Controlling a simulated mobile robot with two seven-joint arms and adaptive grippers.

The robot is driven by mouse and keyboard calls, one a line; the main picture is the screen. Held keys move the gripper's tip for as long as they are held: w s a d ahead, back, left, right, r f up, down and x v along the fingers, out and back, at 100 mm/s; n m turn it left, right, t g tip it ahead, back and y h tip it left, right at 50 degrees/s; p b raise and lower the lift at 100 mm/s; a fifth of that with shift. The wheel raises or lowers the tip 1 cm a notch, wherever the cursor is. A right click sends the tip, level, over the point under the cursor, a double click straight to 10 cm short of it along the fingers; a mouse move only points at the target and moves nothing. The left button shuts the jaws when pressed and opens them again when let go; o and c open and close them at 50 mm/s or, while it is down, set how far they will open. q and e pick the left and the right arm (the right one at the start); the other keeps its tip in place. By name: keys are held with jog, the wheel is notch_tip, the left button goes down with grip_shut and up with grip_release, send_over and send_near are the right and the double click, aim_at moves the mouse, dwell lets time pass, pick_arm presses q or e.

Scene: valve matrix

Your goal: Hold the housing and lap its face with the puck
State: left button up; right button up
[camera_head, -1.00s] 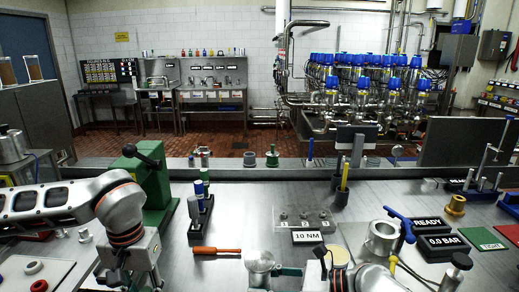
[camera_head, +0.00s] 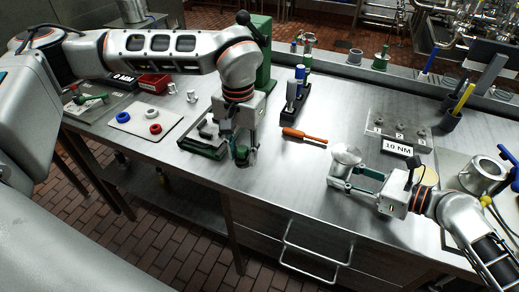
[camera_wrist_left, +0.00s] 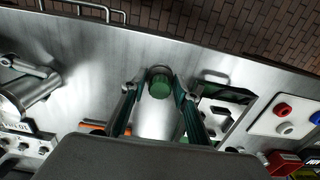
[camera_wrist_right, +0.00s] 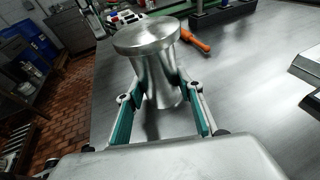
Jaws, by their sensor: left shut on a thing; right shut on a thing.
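The housing, a bright metal flared piece with a flat round top (camera_wrist_right: 146,36), stands upright between the fingers of my right gripper (camera_wrist_right: 160,100). In the head view the housing (camera_head: 348,154) and my right gripper (camera_head: 352,178) are over the front middle of the bench. My left gripper (camera_head: 243,148) points down, to the left of the housing and clear of it. It is shut on the puck, whose green knob (camera_wrist_left: 159,87) shows between the fingers in the left wrist view. The puck's underside is hidden there.
An orange-handled screwdriver (camera_head: 304,135) lies on the bench between and behind the grippers. A green press (camera_head: 262,55) and a stand with blue-topped pieces (camera_head: 296,90) are behind. A white tray with rings (camera_head: 145,118) is at left.

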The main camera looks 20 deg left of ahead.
pick_arm(q)
jog(key=w+d+r, duration=0.6)
jog(key=w+d, duration=0.2)
jog(key=d, duration=0.3)
notch_tip(320, 180, up, 8)
send_over(350, 145)
jog(key=shift+f, duration=4)
jog(key=shift+s+a, duration=0.15)
jog(key=shift+s, duration=1.5)
jog(key=shift+s+a, duration=0.15)
jog(key=shift+s, duration=1.5)
jog(key=shift+c, duration=0.5)
jog(key=shift+w+r, duration=0.1)
jog(key=shift+w, duration=0.25)
jog(key=shift+w+d, duration=0.2)
jog(key=shift+w, duration=1.9)
jog(key=shift+w+d, duration=0.1)
jog(key=shift+w, duration=0.9)
notch_tip(350, 145, up, 8)
jog(key=shift+s, duration=0.1)
